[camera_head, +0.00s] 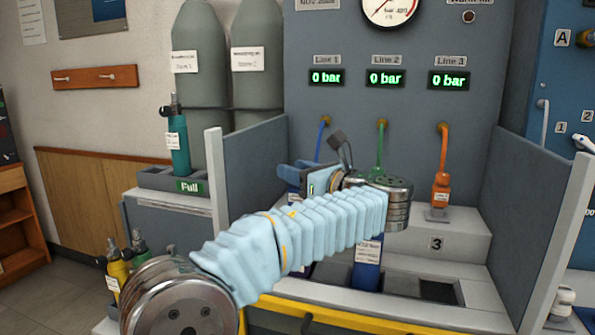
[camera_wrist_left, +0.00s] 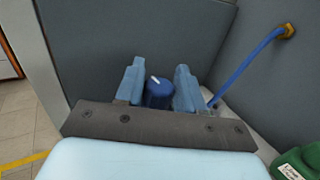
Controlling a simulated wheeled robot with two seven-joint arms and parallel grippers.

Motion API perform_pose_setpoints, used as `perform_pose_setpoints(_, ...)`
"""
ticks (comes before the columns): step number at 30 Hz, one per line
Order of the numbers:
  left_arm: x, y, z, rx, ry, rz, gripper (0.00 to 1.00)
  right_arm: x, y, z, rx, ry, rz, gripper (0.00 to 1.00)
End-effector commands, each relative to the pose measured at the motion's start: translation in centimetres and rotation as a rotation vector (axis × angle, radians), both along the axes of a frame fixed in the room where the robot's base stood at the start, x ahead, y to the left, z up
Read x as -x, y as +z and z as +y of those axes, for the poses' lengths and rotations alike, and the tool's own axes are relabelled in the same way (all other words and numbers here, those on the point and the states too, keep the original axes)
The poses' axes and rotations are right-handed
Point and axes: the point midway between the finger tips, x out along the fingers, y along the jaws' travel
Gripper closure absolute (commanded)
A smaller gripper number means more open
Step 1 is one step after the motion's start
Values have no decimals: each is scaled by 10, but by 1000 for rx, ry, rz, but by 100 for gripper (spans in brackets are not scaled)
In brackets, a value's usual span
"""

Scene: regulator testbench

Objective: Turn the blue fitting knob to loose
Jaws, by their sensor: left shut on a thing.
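The blue fitting knob (camera_wrist_left: 159,94) shows in the left wrist view as a round dark blue cap with a white pointer mark on top. My left gripper (camera_wrist_left: 159,82) has one finger on each side of it and is shut on it. In the head view my left gripper (camera_head: 297,178) is at the first station below Line 1, and its fingers and wrist hide the knob. The blue hose (camera_head: 321,137) runs from the panel down behind the gripper. My right gripper is not in view.
The Line 1 display (camera_head: 326,78) reads 0 bar, as do Lines 2 and 3. An orange fitting (camera_head: 441,188) stands at the right station. A grey side wall (camera_head: 252,165) is close left of the gripper. A blue cylinder (camera_head: 367,270) stands in front, below my wrist.

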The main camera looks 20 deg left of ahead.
Motion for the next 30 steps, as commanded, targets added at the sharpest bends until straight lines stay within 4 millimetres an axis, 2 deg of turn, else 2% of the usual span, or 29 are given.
perform_pose_setpoints(2,0,0,0,0,0,1,92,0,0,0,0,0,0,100)
perform_pose_setpoints(3,0,0,0,0,0,1,59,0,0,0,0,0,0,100)
perform_pose_setpoints(7,0,0,0,0,0,1,40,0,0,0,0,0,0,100)
perform_pose_setpoints(15,0,0,0,1,-1,1,40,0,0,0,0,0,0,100)
perform_pose_setpoints(19,5,0,-10,0,-4,0,40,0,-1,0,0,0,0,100)
perform_pose_setpoints(23,19,-1,-31,-1,-6,-1,40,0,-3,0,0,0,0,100)
perform_pose_setpoints(30,51,0,-81,-1,-5,-1,40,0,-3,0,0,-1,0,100)
